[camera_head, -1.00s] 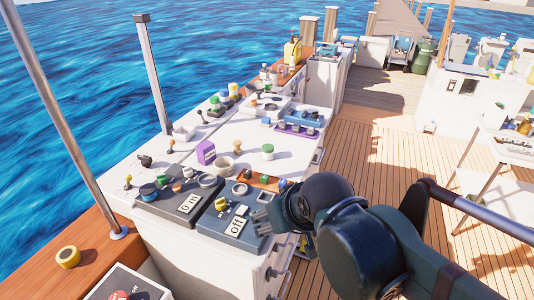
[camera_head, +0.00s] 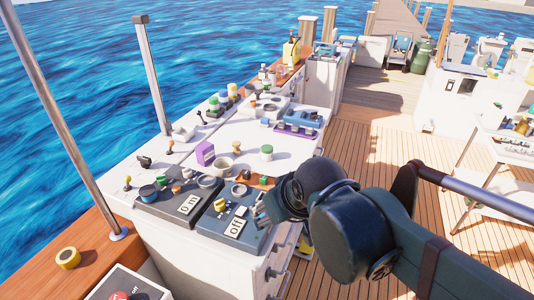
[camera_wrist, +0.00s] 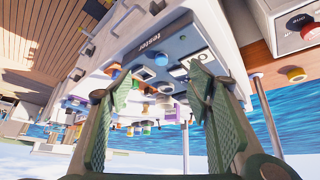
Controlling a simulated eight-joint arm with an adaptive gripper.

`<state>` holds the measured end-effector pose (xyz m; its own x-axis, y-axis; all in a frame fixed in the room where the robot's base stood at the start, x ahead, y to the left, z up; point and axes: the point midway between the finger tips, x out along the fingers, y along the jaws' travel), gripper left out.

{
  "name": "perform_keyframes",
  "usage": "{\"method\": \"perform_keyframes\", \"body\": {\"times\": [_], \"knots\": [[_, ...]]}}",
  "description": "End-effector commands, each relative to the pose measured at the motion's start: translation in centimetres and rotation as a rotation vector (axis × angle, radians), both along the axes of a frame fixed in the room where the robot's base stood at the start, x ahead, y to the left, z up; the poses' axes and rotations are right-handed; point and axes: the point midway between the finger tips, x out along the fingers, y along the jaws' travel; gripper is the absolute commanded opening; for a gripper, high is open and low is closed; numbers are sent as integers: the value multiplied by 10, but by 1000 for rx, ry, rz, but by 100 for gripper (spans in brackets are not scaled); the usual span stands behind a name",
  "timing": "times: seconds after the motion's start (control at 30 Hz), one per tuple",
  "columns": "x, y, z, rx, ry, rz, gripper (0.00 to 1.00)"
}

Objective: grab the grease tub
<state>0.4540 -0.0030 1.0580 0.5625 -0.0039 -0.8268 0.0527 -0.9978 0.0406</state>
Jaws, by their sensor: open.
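Nothing in view is clearly labelled as the grease tub. A small pale tub with a green lid (camera_head: 267,152) stands upright on the white counter (camera_head: 232,133) and may be it. That view is upside down, and I cannot tell which small item there is the tub.
A purple box (camera_head: 205,153), a beige bowl (camera_head: 224,163) and a wooden knob (camera_head: 238,147) stand near the green-lidded tub. Dark switch panels (camera_head: 225,222) with raised knobs fill the near counter. A metal post (camera_head: 152,75) rises at the counter's left edge.

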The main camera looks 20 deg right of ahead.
Motion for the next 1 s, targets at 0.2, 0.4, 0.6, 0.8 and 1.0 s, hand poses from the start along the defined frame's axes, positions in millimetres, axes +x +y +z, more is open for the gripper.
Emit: {"method": "perform_keyframes", "body": {"times": [0.2,0.4,0.6,0.8,1.0], "knots": [[28,-5,23,-59,38,81,51],[55,-11,40,-116,77,165,51],[83,-18,53,-169,116,252,51],[113,-25,63,-217,153,342,51],[144,-33,70,-262,190,433,51]]}}
